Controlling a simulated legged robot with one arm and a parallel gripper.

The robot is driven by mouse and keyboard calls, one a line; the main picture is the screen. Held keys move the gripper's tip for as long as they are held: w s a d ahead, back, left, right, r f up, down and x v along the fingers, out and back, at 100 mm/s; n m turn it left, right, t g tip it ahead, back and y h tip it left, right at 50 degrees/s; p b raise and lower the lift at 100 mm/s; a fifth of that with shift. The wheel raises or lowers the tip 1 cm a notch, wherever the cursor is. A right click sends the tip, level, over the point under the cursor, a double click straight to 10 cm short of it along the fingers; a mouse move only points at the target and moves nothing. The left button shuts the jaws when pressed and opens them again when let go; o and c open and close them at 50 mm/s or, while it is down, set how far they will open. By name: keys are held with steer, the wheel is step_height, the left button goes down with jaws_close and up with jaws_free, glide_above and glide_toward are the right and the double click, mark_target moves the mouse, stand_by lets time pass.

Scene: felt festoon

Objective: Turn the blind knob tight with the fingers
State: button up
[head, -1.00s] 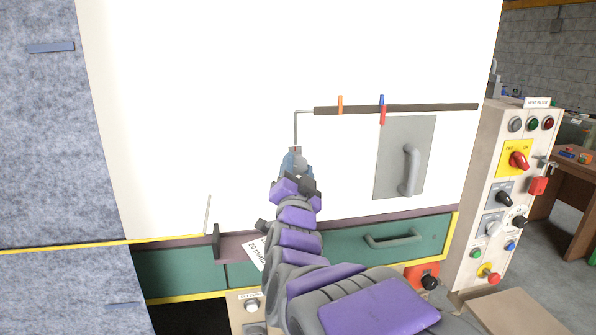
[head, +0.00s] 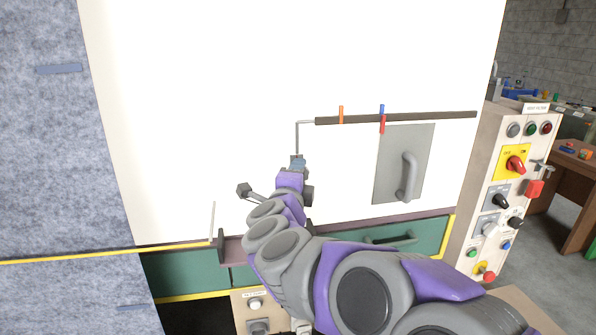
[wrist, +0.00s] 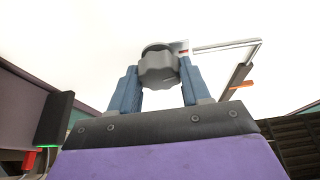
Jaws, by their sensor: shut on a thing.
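The blind knob is a dark grey lobed knob (wrist: 158,66) in the wrist view, at the end of a thin grey bent rod that leads to a dark rail. My gripper (wrist: 160,84) has its two blue fingers on either side of the knob and is shut on it. In the head view my gripper (head: 297,161) is at the white panel, at the lower end of the bent rod (head: 298,138). The knob is hidden there behind my gripper and wrist.
A dark rail (head: 430,116) with orange, blue and red clips runs right of the rod. Below it is a grey plate with a handle (head: 409,175). A control box (head: 497,190) stands at the right. A green drawer front (head: 425,238) runs below the panel.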

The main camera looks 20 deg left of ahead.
steer(key=shift+f+m+g+p, duration=0.1)
steer(key=shift+m+g+p, duration=0.55)
steer(key=shift+m, duration=0.65)
steer(key=shift+f, duration=0.1)
steer(key=o, duration=1.1)
steer(key=shift+w+a, duration=0.15)
steer(key=shift+c, duration=0.2)
steer(key=p+v, duration=0.2)
steer(key=v, duration=1.5)
steer(key=shift+s, duration=0.2)
